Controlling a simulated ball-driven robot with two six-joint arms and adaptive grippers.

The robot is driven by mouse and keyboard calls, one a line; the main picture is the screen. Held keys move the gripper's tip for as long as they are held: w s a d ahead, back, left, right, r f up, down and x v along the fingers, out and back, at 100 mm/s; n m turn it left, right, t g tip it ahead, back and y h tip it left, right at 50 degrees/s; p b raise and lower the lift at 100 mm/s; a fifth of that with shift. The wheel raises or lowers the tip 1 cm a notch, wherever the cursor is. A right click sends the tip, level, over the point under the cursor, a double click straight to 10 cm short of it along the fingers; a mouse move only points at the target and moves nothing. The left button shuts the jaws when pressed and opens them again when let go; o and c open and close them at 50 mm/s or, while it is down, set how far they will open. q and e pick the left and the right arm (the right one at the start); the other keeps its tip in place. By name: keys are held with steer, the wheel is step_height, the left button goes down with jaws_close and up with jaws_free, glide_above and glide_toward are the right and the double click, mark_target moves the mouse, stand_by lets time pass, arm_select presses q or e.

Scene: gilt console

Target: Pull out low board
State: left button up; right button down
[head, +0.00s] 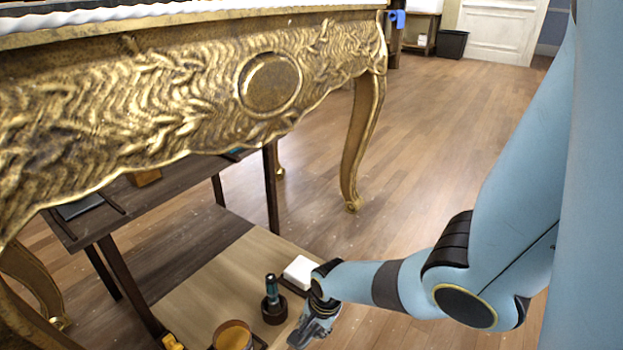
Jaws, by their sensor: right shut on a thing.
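The low board (195,296) is a flat, light-wood panel low under the gilt console, with its near right part at the bottom of the view. My right gripper (306,338) reaches down from the right to the board's right edge and is shut on it. The fingertips are small and partly cut off by the frame's bottom, so the exact contact is hard to see. On the board stand a white block (299,271), a dark round holder with a teal-topped piece (272,302), an amber round container (233,336) and a small yellow object (172,342). My left gripper is out of view.
The gilt console (150,110) spans the upper left, its carved apron overhanging the board and its curved leg (361,140) standing behind. Open wooden floor (450,160) lies to the right.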

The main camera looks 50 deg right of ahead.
steer(key=c, duration=1.3)
jaws_free()
steer(key=shift+c, duration=0.2)
steer(key=shift+w+r, duration=0.1)
step_height(320, 180, up, 12)
steer(key=s, duration=0.2)
steer(key=shift+s+f, duration=0.2)
steer(key=shift+d, duration=0.1)
